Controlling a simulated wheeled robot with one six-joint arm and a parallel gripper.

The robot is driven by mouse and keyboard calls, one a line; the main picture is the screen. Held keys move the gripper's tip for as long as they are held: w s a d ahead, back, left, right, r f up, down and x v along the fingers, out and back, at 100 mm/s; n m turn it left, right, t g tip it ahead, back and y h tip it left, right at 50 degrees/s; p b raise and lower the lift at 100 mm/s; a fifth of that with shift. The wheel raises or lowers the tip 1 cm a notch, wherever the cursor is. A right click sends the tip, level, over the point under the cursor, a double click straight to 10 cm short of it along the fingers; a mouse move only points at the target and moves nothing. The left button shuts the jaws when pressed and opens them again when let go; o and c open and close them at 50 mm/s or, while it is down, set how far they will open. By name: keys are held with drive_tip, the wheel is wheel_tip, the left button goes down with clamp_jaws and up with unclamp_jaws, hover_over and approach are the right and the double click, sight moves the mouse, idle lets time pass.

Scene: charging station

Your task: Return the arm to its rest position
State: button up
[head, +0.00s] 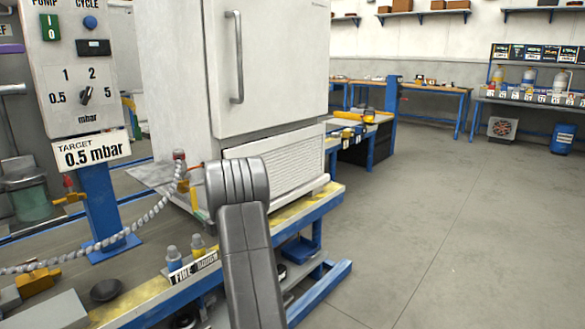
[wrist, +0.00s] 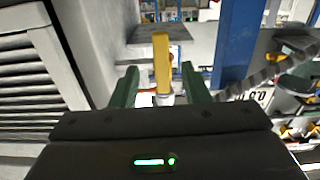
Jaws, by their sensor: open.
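My gripper (wrist: 159,68) shows in the wrist view, its two green fingers apart. A yellow upright lever or handle (wrist: 161,58) with a pale metal fitting below it stands in line with the gap between the fingers. Clear space shows on both sides of it, and I cannot tell how deep it sits between them. In the head view my grey arm reaches up through the middle, bent at its top, and hides my gripper. A small yellow part (head: 194,201) shows just left of the arm, beside the white cabinet's base.
A white cabinet (head: 270,70) stands behind the arm on a blue-framed bench (head: 318,200). At left are a control panel (head: 85,75) with a "0.5 mbar" sign (head: 92,152) and a braided hose (head: 130,232). The floor (head: 450,220) at right is clear.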

sight(193, 206)
drive_tip(key=v, duration=0.5)
drive_tip(key=b+x, duration=0.2)
drive_tip(key=x, duration=1.2)
drive_tip(key=shift+w+a+f+b, duration=0.1)
drive_tip(key=shift+a+b, duration=0.15)
drive_tip(key=shift+b, duration=0.05)
drive_tip(key=shift+s+a+m+p, duration=0.15)
drive_tip(key=shift+s+m+p, duration=0.25)
drive_tip(key=shift+m, duration=0.3)
drive_tip(key=shift+s+m, duration=0.15)
drive_tip(key=shift+m, duration=0.25)
